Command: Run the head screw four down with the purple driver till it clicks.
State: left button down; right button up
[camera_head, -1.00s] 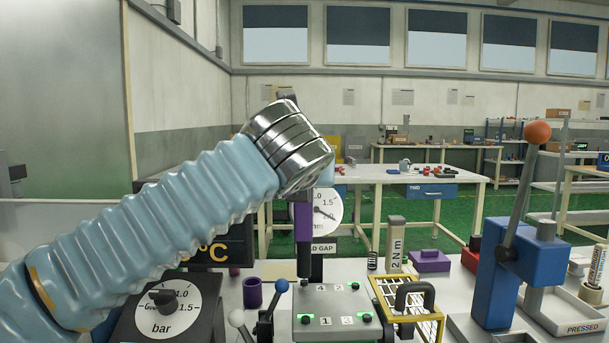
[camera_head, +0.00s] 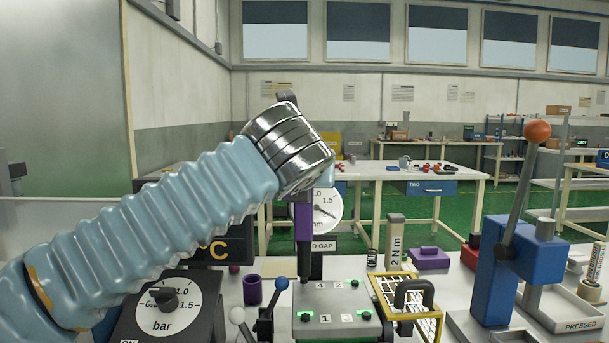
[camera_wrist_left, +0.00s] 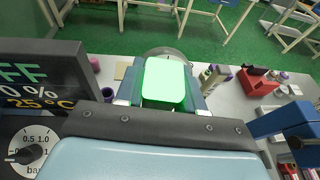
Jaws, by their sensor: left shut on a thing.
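My left arm comes in from the left, and its gripper (camera_head: 304,188) is mostly hidden behind the wrist in the head view. It is shut on the purple driver (camera_head: 303,222), which stands upright, its dark bit pointing down. The bit's lower end is at the back left corner of the grey plate (camera_head: 338,300), by the mark 4. Head screw four is hidden under the bit, so I cannot tell how deep it sits. In the left wrist view a bright green face (camera_wrist_left: 165,83) glows between the fingers. My right gripper is not in view.
A bar gauge (camera_head: 166,306) stands left, with a purple cup (camera_head: 252,290) and a blue-knobbed lever (camera_head: 281,284) near the plate. Right are a yellow rack (camera_head: 430,325), a 2 Nm post (camera_head: 396,240) and a blue lever press (camera_head: 505,275).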

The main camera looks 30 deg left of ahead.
pick_arm(q)
jog(key=shift+f+b, duration=0.55)
jog(key=shift+f, duration=0.7)
dwell(1.4)
jog(key=shift+r, duration=0.1)
notch_tip(320, 180, up, 3)
jog(key=p, duration=0.3)
jog(key=shift+r, duration=1.05)
